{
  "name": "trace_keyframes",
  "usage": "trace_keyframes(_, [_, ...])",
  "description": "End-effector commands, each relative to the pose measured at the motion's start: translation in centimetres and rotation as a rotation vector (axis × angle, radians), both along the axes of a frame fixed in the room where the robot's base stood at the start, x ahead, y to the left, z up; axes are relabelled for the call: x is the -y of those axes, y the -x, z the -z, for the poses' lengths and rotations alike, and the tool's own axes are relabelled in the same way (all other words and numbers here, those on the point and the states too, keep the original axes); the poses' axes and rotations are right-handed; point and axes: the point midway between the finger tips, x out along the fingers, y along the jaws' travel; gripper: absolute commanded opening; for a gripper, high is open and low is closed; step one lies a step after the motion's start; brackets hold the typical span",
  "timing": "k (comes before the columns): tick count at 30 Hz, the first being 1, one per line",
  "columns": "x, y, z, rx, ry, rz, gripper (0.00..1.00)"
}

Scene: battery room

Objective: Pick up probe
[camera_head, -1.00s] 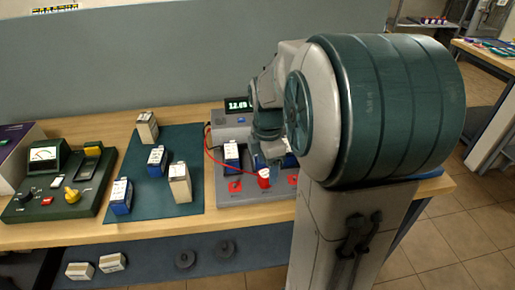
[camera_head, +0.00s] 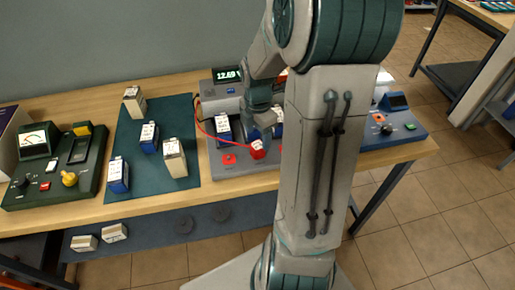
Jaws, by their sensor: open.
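The probe (camera_head: 258,152) is a small red piece with a pale top, joined by a red cable to the grey tester (camera_head: 228,92). It stands at the front of the tester's base, by a red pad. My gripper (camera_head: 264,132) is open and points down right over the probe, with its tips close to the probe's top. I cannot tell whether the fingers sit around it or just above it. My arm hides the right part of the tester.
A green meter box (camera_head: 52,165) with a yellow knob stands at far left. A blue device (camera_head: 400,128) stands to the right. Two pale blocks lie on the lower shelf (camera_head: 150,228).

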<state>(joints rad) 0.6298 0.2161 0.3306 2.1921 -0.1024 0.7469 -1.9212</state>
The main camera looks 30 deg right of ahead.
Motion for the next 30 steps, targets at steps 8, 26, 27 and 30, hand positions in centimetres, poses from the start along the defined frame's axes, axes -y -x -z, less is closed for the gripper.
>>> trace_keyframes(8, [-0.3, 0.4, 3.8, -0.004, -0.003, -0.001, 0.62])
trace_keyframes(26, [-0.3, 0.4, 5.1, 0.000, 0.000, 0.001, 0.13])
trace_keyframes(27, [-0.3, 0.4, 5.1, 0.000, 0.000, 0.001, 0.13])
trace_keyframes(30, [-0.3, 0.3, 5.1, 0.000, 0.001, 0.001, 0.09])
